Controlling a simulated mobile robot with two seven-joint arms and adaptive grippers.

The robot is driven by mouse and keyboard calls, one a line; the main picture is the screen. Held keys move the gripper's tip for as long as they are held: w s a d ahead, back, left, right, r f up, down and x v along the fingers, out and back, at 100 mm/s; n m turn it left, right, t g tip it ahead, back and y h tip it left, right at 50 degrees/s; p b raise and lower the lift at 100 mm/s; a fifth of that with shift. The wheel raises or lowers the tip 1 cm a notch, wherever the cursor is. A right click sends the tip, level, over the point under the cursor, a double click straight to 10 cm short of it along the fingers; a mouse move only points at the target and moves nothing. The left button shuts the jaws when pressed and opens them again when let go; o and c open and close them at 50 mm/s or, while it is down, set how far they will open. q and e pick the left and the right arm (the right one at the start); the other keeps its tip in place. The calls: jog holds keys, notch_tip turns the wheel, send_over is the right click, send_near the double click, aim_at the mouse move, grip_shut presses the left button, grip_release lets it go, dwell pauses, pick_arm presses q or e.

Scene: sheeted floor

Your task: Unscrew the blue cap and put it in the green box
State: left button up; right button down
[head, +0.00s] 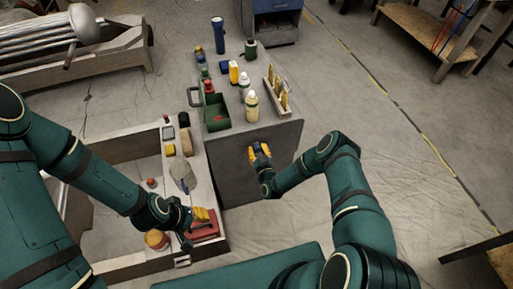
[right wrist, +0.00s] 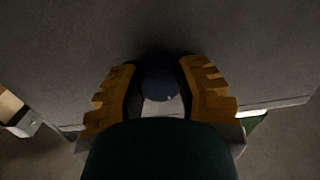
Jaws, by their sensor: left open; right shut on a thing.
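The green box (head: 217,123) stands open on the grey cabinet top, with a small red thing inside. My right gripper (head: 260,150) is in front of the cabinet's grey side, below the top's edge. It is shut on a dark blue rounded thing, seemingly the blue cap (right wrist: 160,78), which sits between the yellow fingers in the right wrist view. A pale patch shows behind it; I cannot tell whether that belongs to it. My left gripper (head: 201,215) is open over the low bench at the left, close to a red thing (head: 205,231). I cannot tell whether they touch.
On the cabinet top stand a white-capped yellowish bottle (head: 252,107), a rack with yellow items (head: 278,101), a yellow container (head: 234,73) and a blue flashlight-like cylinder (head: 218,36). A grey cone-like thing (head: 183,177) is on the low bench. Open floor lies right of the cabinet.

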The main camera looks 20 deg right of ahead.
jog(key=n+p, duration=0.1)
jog(key=n, duration=0.6)
jog(key=shift+a+r, duration=0.1)
jog(key=n, duration=0.7)
jog(key=c, duration=0.7)
grip_release()
jog(key=shift+o, duration=0.4)
jog(key=shift+c, duration=1)
